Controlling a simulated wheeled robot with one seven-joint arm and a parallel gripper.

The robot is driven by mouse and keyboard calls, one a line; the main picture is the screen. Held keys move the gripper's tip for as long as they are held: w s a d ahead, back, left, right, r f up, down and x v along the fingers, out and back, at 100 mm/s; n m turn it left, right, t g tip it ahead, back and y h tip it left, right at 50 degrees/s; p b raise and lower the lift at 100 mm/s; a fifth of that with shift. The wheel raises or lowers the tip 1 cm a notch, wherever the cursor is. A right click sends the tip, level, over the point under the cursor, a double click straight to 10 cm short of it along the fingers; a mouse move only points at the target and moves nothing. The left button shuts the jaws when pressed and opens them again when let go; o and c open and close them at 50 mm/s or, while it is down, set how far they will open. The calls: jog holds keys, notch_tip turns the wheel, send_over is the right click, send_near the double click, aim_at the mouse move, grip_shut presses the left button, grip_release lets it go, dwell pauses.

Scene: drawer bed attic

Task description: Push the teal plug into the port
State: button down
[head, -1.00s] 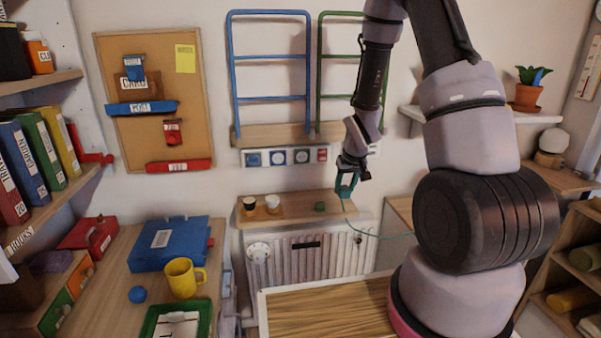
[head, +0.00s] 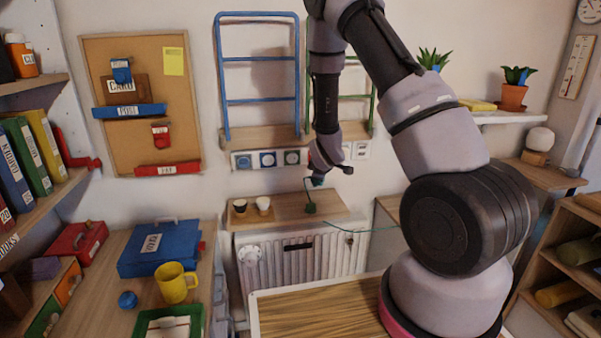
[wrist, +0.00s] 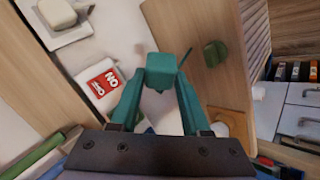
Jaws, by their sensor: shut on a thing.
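The teal plug (wrist: 163,66) shows as a small block between the teal fingertips of my gripper (wrist: 162,80) in the wrist view. My gripper is shut on it. In the head view my gripper (head: 317,181) hangs close to the wall, just below the strip of sockets (head: 267,159), and the plug is too small to make out there. A thin teal cable (head: 370,231) trails to the right. The strip has several round sockets; its right part is hidden behind my wrist. I cannot tell which opening is the port. The plug looks apart from any socket.
A white plate with a red NO label (wrist: 101,85) is left of the plug in the wrist view. A radiator (head: 300,258) stands underneath.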

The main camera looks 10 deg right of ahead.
jog(key=n+t, duration=0.1)
jog(key=n, duration=0.1)
jog(key=w+a+n+t+y, duration=0.1)
jog(key=n+t, duration=0.1)
jog(key=shift+w+a+r+y, duration=0.1)
jog(key=shift+w+a+y, duration=0.1)
jog(key=shift+y, duration=0.1)
jog(key=a+n+t+y, duration=0.1)
jog(key=n+y, duration=0.1)
jog(key=a+r+n+t+y, duration=0.1)
jog(key=a+n+t+y, duration=0.1)
jog(key=a+r+n+t+y, duration=0.1)
jog(key=n+y, duration=0.1)
jog(key=n, duration=0.1)
jog(key=shift+s+a+r+t+y, duration=0.15)
jog(key=shift+s+a+t+y, duration=0.15)
jog(key=shift+s, duration=0.1)
jog(key=shift+w, duration=0.1)
jog(key=shift+w, duration=2.85)
jog(key=shift+w, duration=0.45)
jog(key=shift+c, duration=1.5)
grip_release()
jog(key=shift+d, duration=0.1)
